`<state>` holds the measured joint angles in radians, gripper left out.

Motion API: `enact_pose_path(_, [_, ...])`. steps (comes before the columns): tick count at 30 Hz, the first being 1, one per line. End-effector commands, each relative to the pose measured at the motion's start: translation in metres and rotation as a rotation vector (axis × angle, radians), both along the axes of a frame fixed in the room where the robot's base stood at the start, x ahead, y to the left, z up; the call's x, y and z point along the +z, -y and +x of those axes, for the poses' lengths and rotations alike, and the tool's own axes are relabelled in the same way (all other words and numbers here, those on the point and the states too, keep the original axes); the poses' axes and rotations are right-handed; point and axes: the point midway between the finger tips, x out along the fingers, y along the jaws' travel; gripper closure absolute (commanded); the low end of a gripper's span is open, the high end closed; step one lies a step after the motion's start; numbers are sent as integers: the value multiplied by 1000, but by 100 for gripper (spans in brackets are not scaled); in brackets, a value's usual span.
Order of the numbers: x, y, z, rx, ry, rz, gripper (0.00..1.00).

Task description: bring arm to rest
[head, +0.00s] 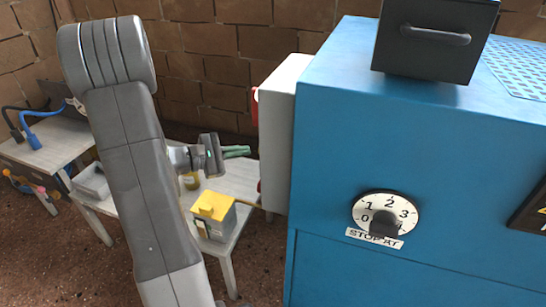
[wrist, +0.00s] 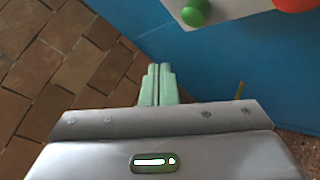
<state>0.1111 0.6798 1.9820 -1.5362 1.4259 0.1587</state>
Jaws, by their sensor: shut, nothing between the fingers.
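My gripper (head: 237,152) is at the end of my grey arm, left of the blue machine (head: 420,130) in the head view. Its green fingers point right, toward the grey box (head: 279,130) on the machine's side, with a gap between. In the wrist view, the fingers of my gripper (wrist: 158,70) lie together, shut and empty. The blue machine (wrist: 240,70) fills the upper right there, with a green knob (wrist: 196,13) and a red knob (wrist: 294,3) on a pale panel.
A low table (head: 238,180) below my gripper bears a yellow-topped box (head: 213,207). Another table (head: 40,150) at the far left holds blue and black hooked items. A dial (head: 385,214) labelled STOP AT is on the machine's front. A brick wall (head: 215,60) stands behind.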

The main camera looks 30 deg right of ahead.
Motion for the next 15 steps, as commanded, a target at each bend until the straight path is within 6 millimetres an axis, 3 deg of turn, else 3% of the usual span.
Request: enact_pose_path(15, [0,10,-11,-3,0,1,100])
